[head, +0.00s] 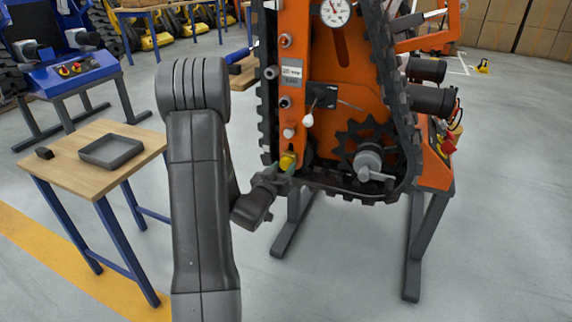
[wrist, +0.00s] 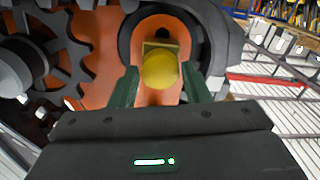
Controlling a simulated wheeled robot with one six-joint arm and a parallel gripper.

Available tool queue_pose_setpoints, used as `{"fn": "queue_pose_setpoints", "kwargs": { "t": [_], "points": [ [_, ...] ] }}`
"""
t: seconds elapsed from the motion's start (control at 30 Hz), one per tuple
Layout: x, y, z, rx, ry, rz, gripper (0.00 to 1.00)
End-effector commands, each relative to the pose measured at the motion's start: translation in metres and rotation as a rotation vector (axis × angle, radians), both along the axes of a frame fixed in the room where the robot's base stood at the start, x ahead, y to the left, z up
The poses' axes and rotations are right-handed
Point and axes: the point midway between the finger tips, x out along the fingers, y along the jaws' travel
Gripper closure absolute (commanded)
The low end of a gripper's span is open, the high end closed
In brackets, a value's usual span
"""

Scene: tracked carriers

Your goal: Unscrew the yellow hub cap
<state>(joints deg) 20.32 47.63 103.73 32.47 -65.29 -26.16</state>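The yellow hub cap (head: 287,160) sits low on the left edge of the orange tracked carrier (head: 345,75). In the wrist view the hub cap (wrist: 160,71) is round, in the middle, with a small block with a dark hole just above it. My gripper (head: 280,167) is at the hub cap. In the wrist view my gripper (wrist: 160,67) has one green finger on each side of the cap. The fingers stand apart, with narrow orange gaps between them and the cap. Whether the fingertips reach fully past the cap I cannot tell.
A black track (head: 266,120) runs around the carrier, with a dark sprocket (head: 366,146) right of the cap. A white-tipped lever (head: 308,120) is above it. A wooden table (head: 65,168) with a grey tray (head: 111,151) stands left. The floor in front is clear.

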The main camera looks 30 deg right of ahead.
Motion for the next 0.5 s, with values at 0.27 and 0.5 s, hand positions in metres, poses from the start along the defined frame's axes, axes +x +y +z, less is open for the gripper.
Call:
{"fn": "queue_pose_setpoints", "kwargs": {
  "t": [0.27,0.5],
  "points": [
    [0.0001,-0.0001,0.0002,-0.002,0.002,0.0,0.78],
    [0.0,0.0,0.0013,-0.128,0.153,0.001,0.78]
  ]
}}
